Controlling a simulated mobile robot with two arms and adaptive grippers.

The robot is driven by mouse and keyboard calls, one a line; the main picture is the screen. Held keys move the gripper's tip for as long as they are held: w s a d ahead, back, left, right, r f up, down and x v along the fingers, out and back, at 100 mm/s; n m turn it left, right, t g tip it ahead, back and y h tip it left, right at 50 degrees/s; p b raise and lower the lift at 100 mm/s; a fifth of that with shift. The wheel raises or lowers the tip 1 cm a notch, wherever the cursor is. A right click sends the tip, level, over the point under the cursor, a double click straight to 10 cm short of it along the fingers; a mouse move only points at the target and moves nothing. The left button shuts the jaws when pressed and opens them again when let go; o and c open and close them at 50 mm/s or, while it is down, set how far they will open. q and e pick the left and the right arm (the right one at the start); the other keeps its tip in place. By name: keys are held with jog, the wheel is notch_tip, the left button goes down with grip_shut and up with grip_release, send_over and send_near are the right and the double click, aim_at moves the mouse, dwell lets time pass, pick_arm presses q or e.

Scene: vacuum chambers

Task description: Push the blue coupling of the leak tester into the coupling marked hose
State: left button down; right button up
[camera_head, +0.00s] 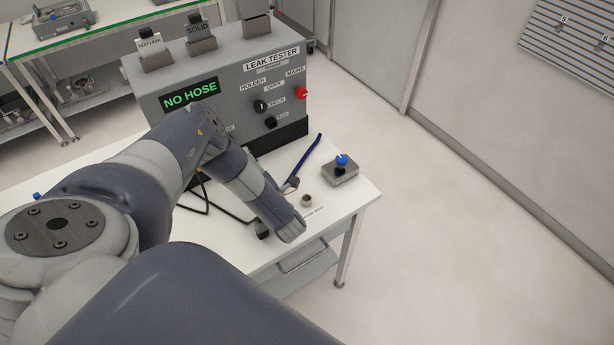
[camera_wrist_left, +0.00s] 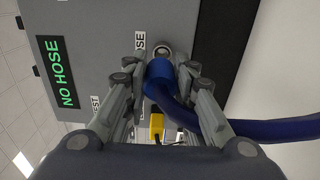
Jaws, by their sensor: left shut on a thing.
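In the left wrist view my left gripper (camera_wrist_left: 160,82) is shut on the blue coupling (camera_wrist_left: 159,76), with a finger on each side. A dark blue hose (camera_wrist_left: 250,128) curves from it to the right. Just beyond the coupling is a round metal port (camera_wrist_left: 160,48) on the tester's grey face, beside a label ending in "SE". The coupling points at this port and partly overlaps it in the picture; I cannot tell whether they touch. In the head view the leak tester (camera_head: 225,72) shows a green "NO HOSE" display (camera_head: 190,93). My left arm hides the gripper and coupling there.
A black cable (camera_head: 195,209) lies left of my arm. The table's right edge is close.

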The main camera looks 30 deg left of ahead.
pick_arm(q)
jog(key=x, duration=0.2)
jog(key=shift+w+a+f, duration=0.1)
jog(key=shift+a+f, duration=0.1)
jog(key=shift+r, duration=0.1)
jog(key=shift+w+a+p, duration=0.1)
jog(key=shift+a+p, duration=0.2)
jog(key=shift+p, duration=0.15)
dwell(0.9)
jog(key=shift+x, duration=0.95)
dwell(0.9)
jog(key=shift+w+a+r, duration=0.1)
jog(key=shift+a, duration=0.15)
dwell(0.6)
jog(key=c, duration=1.2)
grip_release()
jog(key=shift+c, duration=0.2)
jog(key=shift+d, duration=0.1)
